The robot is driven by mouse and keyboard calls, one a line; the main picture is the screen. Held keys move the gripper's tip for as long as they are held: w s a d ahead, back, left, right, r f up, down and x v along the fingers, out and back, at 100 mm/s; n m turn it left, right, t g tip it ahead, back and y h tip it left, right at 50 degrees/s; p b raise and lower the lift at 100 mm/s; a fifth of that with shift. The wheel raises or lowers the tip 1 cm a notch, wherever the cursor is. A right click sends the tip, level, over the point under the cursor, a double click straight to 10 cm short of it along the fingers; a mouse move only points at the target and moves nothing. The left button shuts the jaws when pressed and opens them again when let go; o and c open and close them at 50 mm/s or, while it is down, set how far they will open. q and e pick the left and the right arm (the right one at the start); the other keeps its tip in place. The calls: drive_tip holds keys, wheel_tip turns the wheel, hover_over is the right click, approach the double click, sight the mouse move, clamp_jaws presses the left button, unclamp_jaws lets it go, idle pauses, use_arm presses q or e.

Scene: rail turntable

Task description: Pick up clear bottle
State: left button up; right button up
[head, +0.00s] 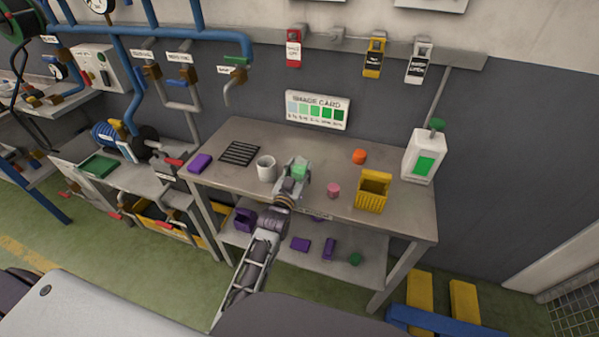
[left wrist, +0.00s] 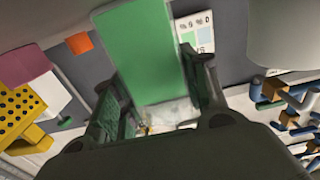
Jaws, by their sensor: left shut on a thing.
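My left gripper (head: 296,172) is over the middle of the workbench, to the right of the white cup. It is shut on a small block-shaped thing that looks green, which I take for the clear bottle (head: 300,170). In the left wrist view, the bottle (left wrist: 145,55) shows as a wide green face between the two fingers (left wrist: 160,100), with a pale, see-through-looking part below it. Its lower end is partly hidden by the gripper, and I cannot tell whether it touches the bench. My right gripper is not in view.
On the workbench (head: 225,150) are a white cup (head: 266,168), a black grille (head: 240,153), a pink piece (head: 333,190), an orange piece (head: 359,156), a yellow basket (head: 373,193) and a white jug (head: 424,157). A shade card (head: 318,110) stands behind.

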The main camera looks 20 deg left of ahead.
sight(299, 158)
use_arm(q)
drive_tip(key=shift+r, duration=0.75)
wheel_tip(299, 158, up, 7)
drive_tip(key=shift+f, duration=0.1)
drive_tip(key=shift+r, duration=0.85)
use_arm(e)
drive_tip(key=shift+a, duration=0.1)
